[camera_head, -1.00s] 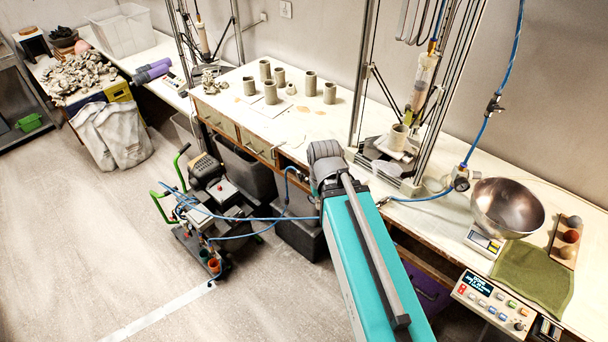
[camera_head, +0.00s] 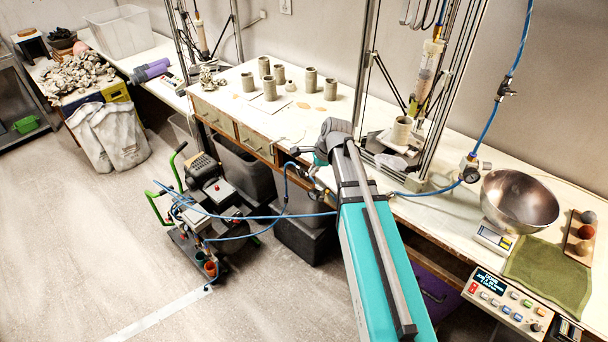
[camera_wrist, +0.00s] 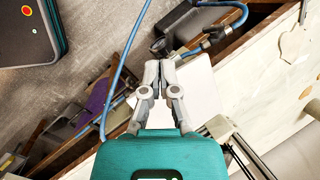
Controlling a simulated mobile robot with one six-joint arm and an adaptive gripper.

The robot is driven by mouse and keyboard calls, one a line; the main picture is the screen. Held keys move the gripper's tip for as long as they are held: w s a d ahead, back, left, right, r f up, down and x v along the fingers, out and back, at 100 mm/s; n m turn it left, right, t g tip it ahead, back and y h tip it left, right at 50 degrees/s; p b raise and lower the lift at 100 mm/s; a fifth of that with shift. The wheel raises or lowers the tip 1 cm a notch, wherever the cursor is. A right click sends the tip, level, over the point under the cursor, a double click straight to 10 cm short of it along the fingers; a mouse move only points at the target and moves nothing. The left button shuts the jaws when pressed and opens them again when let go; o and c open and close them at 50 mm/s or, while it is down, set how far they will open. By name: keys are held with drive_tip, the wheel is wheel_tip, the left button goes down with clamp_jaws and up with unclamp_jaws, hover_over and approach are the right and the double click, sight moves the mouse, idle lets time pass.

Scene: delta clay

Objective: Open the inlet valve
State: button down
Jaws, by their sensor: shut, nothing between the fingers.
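My gripper (camera_wrist: 167,66) is shut and empty in the wrist view. Its tips are close beside a dark fitting (camera_wrist: 160,46) on a blue hose (camera_wrist: 238,14) at the bench's front edge; I cannot tell whether they touch. A small dark valve-like part (camera_wrist: 207,44) lies just right of the tips. No label marks the inlet valve.
The bench (camera_head: 435,208) carries clay cups, a printer frame (camera_head: 455,85), a steel bowl (camera_head: 520,200) and a control box (camera_head: 505,302). A wheeled pump cart (camera_head: 205,215) stands left of my arm with hoses across the gap.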

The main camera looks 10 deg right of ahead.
sight(300, 172)
drive_tip(key=shift+w+d+f+m+t+y+b, duration=0.25)
drive_tip(key=shift+w+d+f+m+b, duration=0.3)
drive_tip(key=shift+w+m, duration=1)
drive_tip(key=shift+w+d+f+m+t+y+b, duration=0.15)
drive_tip(key=shift+w+d+f+m+t+b, duration=0.3)
drive_tip(key=shift+w+m, duration=1.1)
drive_tip(key=shift+w+d+f+m+t+y+b, duration=0.25)
drive_tip(key=shift+w+d+m+b, duration=0.45)
drive_tip(key=shift+w+m, duration=0.85)
drive_tip(key=shift+s+a, duration=0.1)
drive_tip(key=shift+s, duration=0.15)
drive_tip(key=shift+f, duration=0.15)
drive_tip(key=b+x, duration=0.3)
drive_tip(key=shift+w+f, duration=0.1)
drive_tip(key=shift+f, duration=0.15)
drive_tip(key=b+x, duration=0.5)
drive_tip(key=x, duration=0.1)
drive_tip(key=shift+w+a+f+b, duration=0.1)
drive_tip(key=shift+a+b, duration=0.1)
drive_tip(key=shift+b, duration=0.1)
drive_tip(key=shift+w+d, duration=0.1)
drive_tip(key=shift+d, duration=0.1)
